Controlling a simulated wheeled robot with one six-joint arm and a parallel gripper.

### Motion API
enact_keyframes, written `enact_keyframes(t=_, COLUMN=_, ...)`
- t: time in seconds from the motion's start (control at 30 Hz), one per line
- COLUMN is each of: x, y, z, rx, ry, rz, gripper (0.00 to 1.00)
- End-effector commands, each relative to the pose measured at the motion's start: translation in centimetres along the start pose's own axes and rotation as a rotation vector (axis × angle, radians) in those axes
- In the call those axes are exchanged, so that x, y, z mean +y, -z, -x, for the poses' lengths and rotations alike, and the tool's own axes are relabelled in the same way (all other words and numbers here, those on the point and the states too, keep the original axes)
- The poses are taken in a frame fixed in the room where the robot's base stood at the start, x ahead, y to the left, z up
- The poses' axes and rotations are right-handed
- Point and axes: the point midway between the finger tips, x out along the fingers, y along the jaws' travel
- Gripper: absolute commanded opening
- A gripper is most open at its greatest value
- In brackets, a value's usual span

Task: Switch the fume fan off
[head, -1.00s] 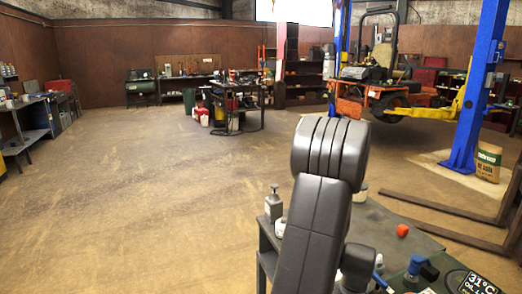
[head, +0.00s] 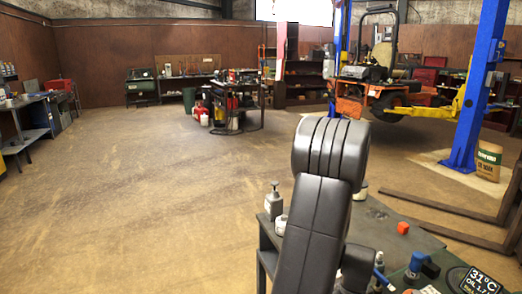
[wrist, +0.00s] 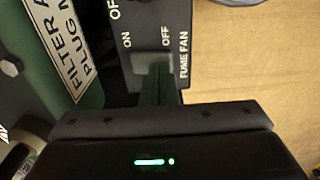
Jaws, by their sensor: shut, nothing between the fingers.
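The fume fan switch (wrist: 152,59) shows in the wrist view as a grey rocker on a dark panel (wrist: 141,22) lettered FUME FAN. ON is printed on its left and OFF on its right. My gripper (wrist: 157,70) is shut and empty, its dark fingers pointing at the rocker and covering its lower part. The tips are at or very near the rocker; I cannot tell whether they touch it. Which way the rocker is tipped is unclear. In the head view my arm hides the gripper and the switch.
A white label (wrist: 66,45) lies left of the switch. In the head view, a bench (head: 390,225) holds a pump bottle (head: 274,201), a red cap (head: 403,228) and a dark display (head: 480,282). Lift forks (head: 445,207) reach in at right. Open floor (head: 140,200) lies left.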

Motion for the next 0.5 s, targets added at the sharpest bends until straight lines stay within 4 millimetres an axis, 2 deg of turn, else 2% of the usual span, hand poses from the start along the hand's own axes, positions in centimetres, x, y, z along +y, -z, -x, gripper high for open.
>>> enact_keyframes(t=0.5, x=0.00, y=0.00, z=-0.86, rx=0.000, ry=0.000, rz=0.000, gripper=0.00)
